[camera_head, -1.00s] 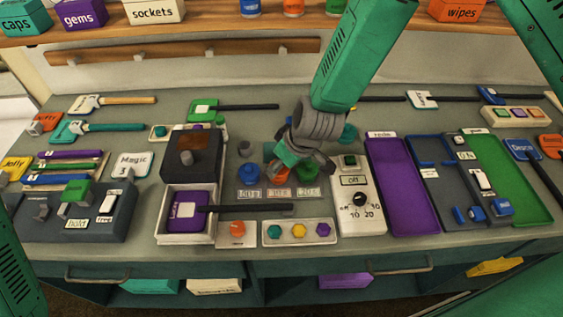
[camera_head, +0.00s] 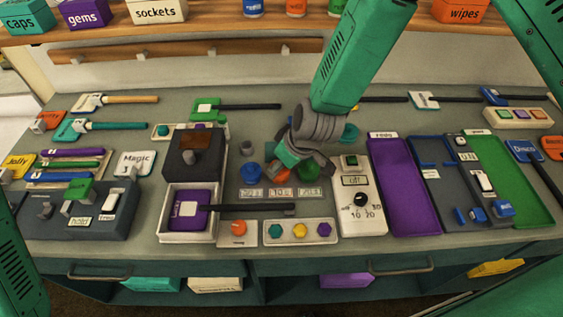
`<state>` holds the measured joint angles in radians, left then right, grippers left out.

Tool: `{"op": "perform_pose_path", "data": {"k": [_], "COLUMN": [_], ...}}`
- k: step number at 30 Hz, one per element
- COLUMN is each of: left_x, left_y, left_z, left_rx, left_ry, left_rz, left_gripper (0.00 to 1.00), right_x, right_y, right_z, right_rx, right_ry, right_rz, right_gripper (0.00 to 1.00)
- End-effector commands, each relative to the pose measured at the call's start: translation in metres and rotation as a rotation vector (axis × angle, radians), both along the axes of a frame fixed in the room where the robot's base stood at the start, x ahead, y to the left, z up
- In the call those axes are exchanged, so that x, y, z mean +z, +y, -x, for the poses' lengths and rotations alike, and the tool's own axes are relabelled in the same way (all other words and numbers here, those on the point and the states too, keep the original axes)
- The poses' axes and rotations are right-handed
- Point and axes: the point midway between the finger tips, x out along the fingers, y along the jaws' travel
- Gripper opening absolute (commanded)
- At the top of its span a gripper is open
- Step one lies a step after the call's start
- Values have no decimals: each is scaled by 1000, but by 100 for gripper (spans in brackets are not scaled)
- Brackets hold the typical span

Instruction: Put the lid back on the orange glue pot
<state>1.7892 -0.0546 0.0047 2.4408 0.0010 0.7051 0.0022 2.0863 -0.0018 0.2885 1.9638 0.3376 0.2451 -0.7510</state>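The orange glue pot (camera_head: 281,174) stands in a row between a blue pot (camera_head: 250,173) and a green pot (camera_head: 309,169), behind small labels. My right gripper (camera_head: 303,166) points down over the orange pot and hides much of it, including its top. I cannot tell whether it touches the pot, or whether its fingers are open or shut. An orange round piece (camera_head: 239,227) sits on a white plate in front; I cannot tell whether it is a lid. My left arm shows only at the left edge, its gripper out of view.
A black-handled purple tool (camera_head: 188,209) lies across a white box (camera_head: 187,237), its handle extending in front of the pots. A white dial box (camera_head: 360,210) and purple tray (camera_head: 402,190) stand to the right. A three-button panel (camera_head: 299,232) lies in front.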

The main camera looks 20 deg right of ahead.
Motion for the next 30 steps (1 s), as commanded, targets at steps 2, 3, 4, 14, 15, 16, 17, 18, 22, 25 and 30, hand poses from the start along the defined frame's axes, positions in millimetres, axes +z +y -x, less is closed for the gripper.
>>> {"op": "perform_pose_path", "data": {"k": [2, 3, 4, 14, 15, 16, 17, 18, 22, 25, 30], "left_x": [0, 0, 0, 1, 1, 1, 2, 2, 2, 2, 2], "left_y": [0, 0, 0, 0, 0, 0, 0, 0, 0, 0, 0], "left_z": [0, 0, 0, 0, 0, 0, 0, 0, 0, 0, 0], "left_rx": [0, 0, 0, 0, 0, 0, 0, 0, 0, 0, 0], "left_ry": [0, 0, 0, 0, 0, 0, 0, 0, 0, 0, 0], "left_rz": [0, 0, 0, 0, 0, 0, 0, 0, 0, 0, 0], "left_gripper": [46, 46, 46, 46, 46, 46, 46, 46, 46, 46, 46], "right_x": [-1, -1, -1, 0, 0, 0, -1, -1, -1, -1, -1], "right_y": [0, 0, 0, 0, 0, 0, 0, -1, -1, -1, -1], "right_z": [0, 0, 0, 0, 0, 0, 0, 0, 0, 0, 0], "right_rx": [0, 0, 0, 0, 1, 1, 2, 2, 1, 1, 1], "right_ry": [0, 0, 0, 0, 0, 0, 0, 0, 0, 0, 0], "right_rz": [0, 1, 0, 0, 0, 0, 1, 1, 0, 0, 0], "right_gripper": [31, 31, 31, 31, 31, 31, 31, 31, 31, 31, 67]}}
